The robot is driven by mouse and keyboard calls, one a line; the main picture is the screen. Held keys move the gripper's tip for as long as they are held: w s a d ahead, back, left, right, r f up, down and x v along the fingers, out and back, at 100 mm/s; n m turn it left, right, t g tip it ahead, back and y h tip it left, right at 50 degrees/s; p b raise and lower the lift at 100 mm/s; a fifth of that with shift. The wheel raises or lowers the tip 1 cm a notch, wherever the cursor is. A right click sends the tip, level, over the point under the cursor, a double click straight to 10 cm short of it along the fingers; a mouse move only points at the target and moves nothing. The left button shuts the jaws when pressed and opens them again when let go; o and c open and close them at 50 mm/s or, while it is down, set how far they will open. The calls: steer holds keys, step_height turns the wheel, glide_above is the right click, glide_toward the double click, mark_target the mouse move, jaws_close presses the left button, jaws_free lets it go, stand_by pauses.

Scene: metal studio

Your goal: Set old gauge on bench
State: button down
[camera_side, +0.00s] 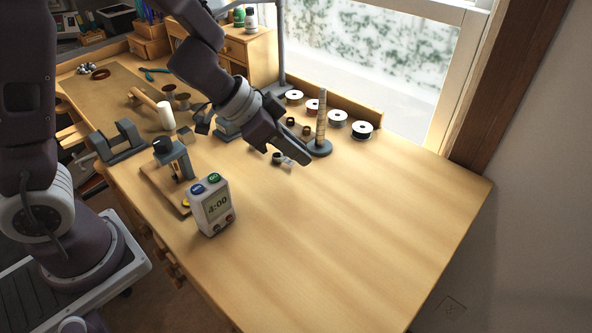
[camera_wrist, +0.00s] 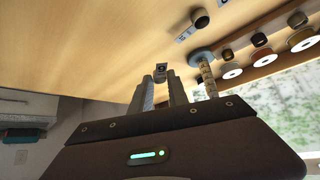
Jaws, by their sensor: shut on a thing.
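My gripper (camera_side: 306,157) is above the bench (camera_side: 330,230), left of the tapered ring stick in the side view. In the wrist view my gripper (camera_wrist: 161,82) is shut on a small dark grey block-like piece (camera_wrist: 160,72) with a pale round mark, at the fingertips. It appears to be the old gauge, but it is too small to be sure. In the side view the fingers hide it. A small dark round piece with a white tag (camera_side: 283,159) lies on the bench just left of the fingers; the dark piece also shows in the wrist view (camera_wrist: 201,17).
The ring stick (camera_side: 321,115) stands close beside my gripper. Several wire spools (camera_side: 361,130) line the back edge. A timer reading 4:00 (camera_side: 212,205) stands at the front left, near a small tool on a wooden board (camera_side: 176,160). The bench's right half is clear.

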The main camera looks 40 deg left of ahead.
steer(key=shift+f, duration=2.65)
steer(key=c, duration=1.6)
jaws_free()
steer(key=shift+f, duration=0.1)
steer(key=shift+o, duration=0.2)
